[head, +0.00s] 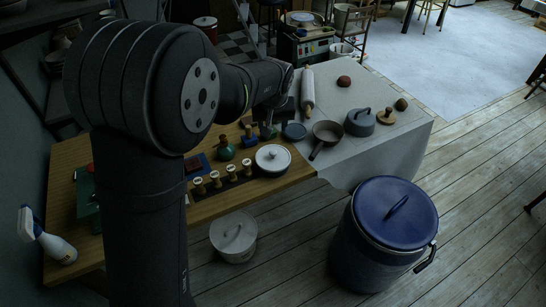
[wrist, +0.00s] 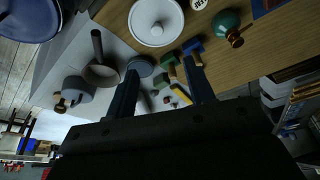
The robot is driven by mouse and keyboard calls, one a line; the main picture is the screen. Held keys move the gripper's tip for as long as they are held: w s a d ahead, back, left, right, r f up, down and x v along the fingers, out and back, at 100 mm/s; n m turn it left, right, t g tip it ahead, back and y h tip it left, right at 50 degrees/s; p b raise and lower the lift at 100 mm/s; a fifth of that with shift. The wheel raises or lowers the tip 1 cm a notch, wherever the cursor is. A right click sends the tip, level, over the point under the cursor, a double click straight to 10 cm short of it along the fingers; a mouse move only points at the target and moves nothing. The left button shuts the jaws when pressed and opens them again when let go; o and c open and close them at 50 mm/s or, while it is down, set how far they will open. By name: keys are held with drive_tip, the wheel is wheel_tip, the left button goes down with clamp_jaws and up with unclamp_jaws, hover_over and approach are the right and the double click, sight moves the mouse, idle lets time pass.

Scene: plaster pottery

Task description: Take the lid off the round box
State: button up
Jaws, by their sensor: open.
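The round box (head: 272,165) stands on the wooden table near its front right edge. It is pale, with a white lid (head: 272,155) and a small knob on top. The lid looks seated on the box. In the wrist view the lid (wrist: 156,22) shows at the top centre, beyond my fingertips, with its knob near the middle. My gripper (wrist: 160,70) is open, with nothing between its two fingers. In the head view my gripper (head: 267,128) is behind the box, above the table, and partly hidden by my arm.
Several stamps (head: 215,179) stand left of the box, with a green flask (head: 225,150) behind them. A dark disc (head: 294,131), a pan (head: 326,133) and a blue-grey teapot (head: 360,122) stand to the right. A large blue bin (head: 350,245) stands on the floor in front.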

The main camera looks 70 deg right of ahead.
approach(273, 152)
wheel_tip(273, 152, down, 2)
drive_tip(key=shift+d+x, duration=0.15)
drive_tip(key=shift+x, duration=1.5)
drive_tip(key=shift+d+x, duration=0.15)
drive_tip(key=shift+x, duration=1.55)
drive_tip(key=shift+w+r, duration=0.15)
drive_tip(key=c, duration=1.1)
